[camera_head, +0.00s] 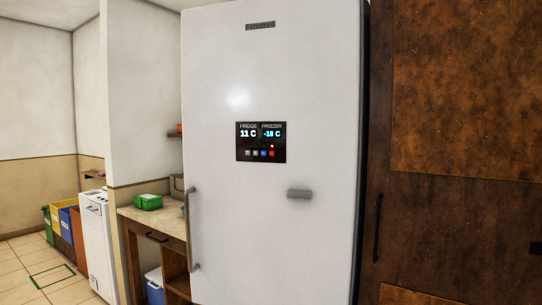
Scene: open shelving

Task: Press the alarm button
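A tall white fridge (225,65) stands in the middle of the view with its door shut. A dark control panel (240,142) is set in the door. Its display (260,132) reads 11 C for the fridge and -18 C for the freezer. Below the display is a row of small buttons, two greyish, one blue (263,153) and one red (271,153). A small red light (271,146) glows above the red button. The button labels are too small to read, so I cannot tell which is the alarm button. Neither of my grippers is in view.
A long grey handle (192,230) runs down the door's left edge. A short grey piece (299,194) sticks out below the panel. A brown cabinet (465,220) stands right. A counter (155,216) with a green box (148,202) and several bins stand left.

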